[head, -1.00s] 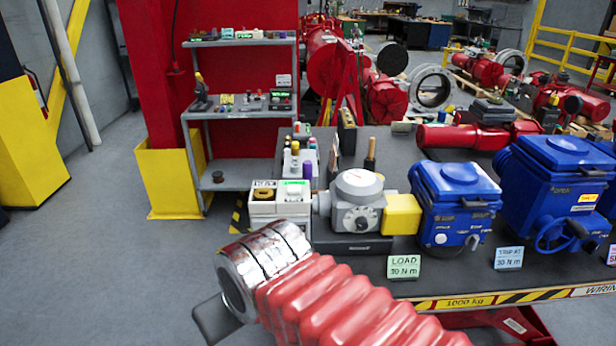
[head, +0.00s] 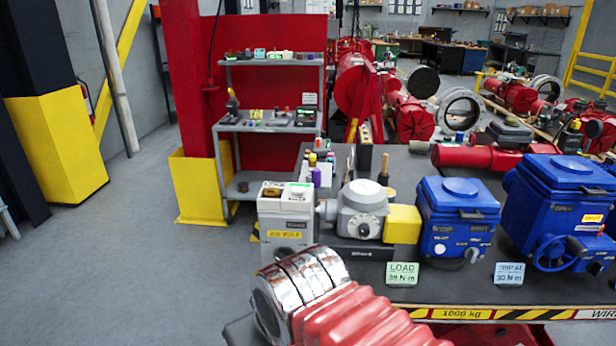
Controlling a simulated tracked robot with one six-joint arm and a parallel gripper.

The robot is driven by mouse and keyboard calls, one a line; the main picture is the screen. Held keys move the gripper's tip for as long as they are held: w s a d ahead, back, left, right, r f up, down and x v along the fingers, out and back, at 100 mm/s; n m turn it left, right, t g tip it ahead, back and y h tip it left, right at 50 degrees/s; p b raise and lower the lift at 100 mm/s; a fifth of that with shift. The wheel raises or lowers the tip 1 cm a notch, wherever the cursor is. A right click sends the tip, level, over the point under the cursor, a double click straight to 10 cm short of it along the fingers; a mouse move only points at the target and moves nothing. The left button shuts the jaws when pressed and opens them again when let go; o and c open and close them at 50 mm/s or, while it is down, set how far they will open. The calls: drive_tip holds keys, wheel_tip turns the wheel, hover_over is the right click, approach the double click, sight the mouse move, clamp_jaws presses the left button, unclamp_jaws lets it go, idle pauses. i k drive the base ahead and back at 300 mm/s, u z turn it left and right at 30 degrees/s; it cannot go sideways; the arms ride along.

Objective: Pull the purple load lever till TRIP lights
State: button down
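A small purple upright piece (head: 316,177), which may be the load lever's grip, stands behind the pale grey box (head: 286,215) at the bench's left end. Its lower part is hidden. A grey round-topped actuator unit (head: 362,208) with a yellow block (head: 402,224) sits right of the box. A green LOAD card (head: 402,274) and a pale blue TRIP card (head: 508,273) stand in front; their numbers are blurred. No lit TRIP lamp can be made out. My red-sleeved arm with chrome rings crosses the lower foreground, apart from the purple piece. My gripper's fingers cannot be made out.
Blue actuators (head: 457,217) stand at the right of the dark bench (head: 440,293), one with a handwheel. A grey shelf (head: 270,128) and red column with yellow base (head: 196,187) are behind left. Open floor (head: 130,265) lies to the left.

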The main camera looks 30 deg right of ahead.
sight(316, 173)
drive_tip(key=u, duration=0.35)
drive_tip(key=i, duration=1.35)
drive_tip(key=u, duration=0.35)
